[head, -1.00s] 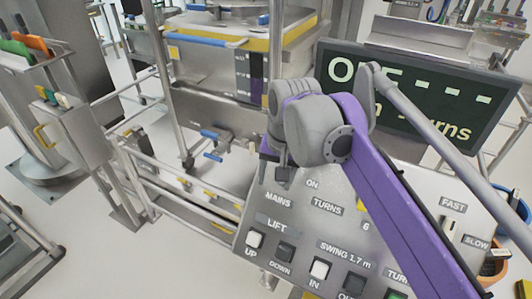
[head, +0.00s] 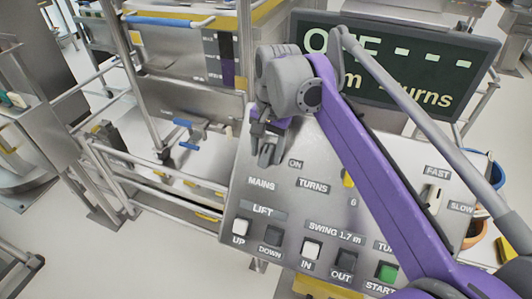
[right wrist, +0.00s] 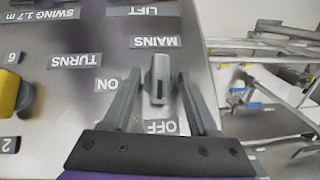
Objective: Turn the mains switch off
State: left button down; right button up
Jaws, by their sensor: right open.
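The mains switch (right wrist: 157,78) is a grey elongated knob on the sloping metal panel. In the right wrist view it lies between the two fingers of my right gripper (right wrist: 158,82), with a gap on each side. The knob's dark-marked end faces the OFF label (right wrist: 160,127); the ON label (right wrist: 107,85) is off to its left. The right gripper also shows in the head view (head: 268,153), open, at the panel above the MAINS label (head: 261,183); there it hides the switch. My left gripper is not in view.
The control panel (head: 228,205) holds several push buttons, a yellow TURNS knob (head: 348,178) and a FAST/SLOW lever (head: 432,197). A dark display (head: 450,75) behind it shows large text that appears to start with OFF, partly behind my arm. Metal rails (head: 140,165) run left of the panel.

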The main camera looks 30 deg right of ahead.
aim_at(265, 151)
jog(key=shift+f, duration=0.35)
grip_shut()
jog(key=shift+a+r+n+g+h+p, duration=0.2)
jog(key=shift+n+g+h+p, duration=0.2)
jog(key=shift+p, duration=0.15)
jog(key=shift+w+d+f, duration=0.1)
grip_release()
jog(key=shift+f, duration=0.1)
notch_tip(265, 151, up, 11)
jog(key=p, duration=0.1)
